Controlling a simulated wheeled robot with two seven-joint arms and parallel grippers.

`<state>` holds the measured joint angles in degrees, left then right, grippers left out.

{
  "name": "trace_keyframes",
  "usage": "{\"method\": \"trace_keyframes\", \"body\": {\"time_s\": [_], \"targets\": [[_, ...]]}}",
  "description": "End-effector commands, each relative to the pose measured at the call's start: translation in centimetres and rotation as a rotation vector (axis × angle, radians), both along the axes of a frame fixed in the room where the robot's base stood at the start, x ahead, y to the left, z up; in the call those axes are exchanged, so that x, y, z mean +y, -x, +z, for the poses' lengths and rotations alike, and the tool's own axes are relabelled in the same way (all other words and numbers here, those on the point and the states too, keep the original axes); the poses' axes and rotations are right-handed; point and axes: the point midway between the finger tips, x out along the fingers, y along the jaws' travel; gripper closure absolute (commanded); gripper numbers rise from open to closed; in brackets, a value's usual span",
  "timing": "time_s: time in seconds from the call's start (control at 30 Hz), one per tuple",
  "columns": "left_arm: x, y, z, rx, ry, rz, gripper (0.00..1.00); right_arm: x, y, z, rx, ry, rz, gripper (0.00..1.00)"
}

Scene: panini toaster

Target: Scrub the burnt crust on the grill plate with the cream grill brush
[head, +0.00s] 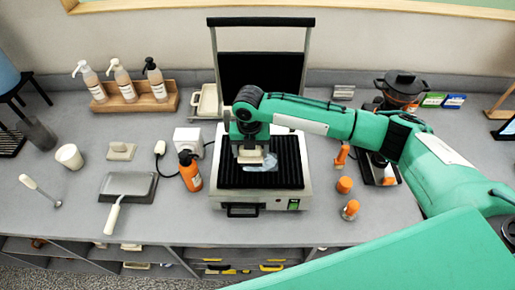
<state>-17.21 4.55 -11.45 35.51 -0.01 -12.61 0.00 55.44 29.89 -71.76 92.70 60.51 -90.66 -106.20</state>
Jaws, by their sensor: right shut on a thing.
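The panini toaster stands open in the middle of the counter, with its dark lid (262,82) raised at the back. Its ribbed black grill plate (288,165) faces up. My right gripper (250,147) points down over the plate's left part, shut on the cream grill brush (250,157). The brush is low over the plate; whether its bristles touch cannot be told. A pale grey-blue patch (270,162) lies on the plate just right of the brush. I cannot make out a burnt crust apart from this patch. My left gripper is not in view.
An orange bottle (189,171) and a white box (187,140) with a cord stand left of the toaster. Orange-topped shakers (344,185) stand right of it. A flat pan (130,186) lies further left. A wooden rack (135,103) holds pump bottles behind.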

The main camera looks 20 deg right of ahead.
Motion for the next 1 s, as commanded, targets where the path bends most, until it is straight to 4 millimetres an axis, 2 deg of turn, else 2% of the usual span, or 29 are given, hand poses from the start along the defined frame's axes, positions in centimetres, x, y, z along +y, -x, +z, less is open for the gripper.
{"method": "trace_keyframes", "body": {"time_s": [0.53, 1.0], "targets": [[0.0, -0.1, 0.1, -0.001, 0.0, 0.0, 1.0, 0.0, 0.0, 0.0, 0.0, 0.001, 0.0, 0.53], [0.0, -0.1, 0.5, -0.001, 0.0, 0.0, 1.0, -2.9, 0.8, 0.0, -0.001, 0.0, -0.001, 0.53]]}}
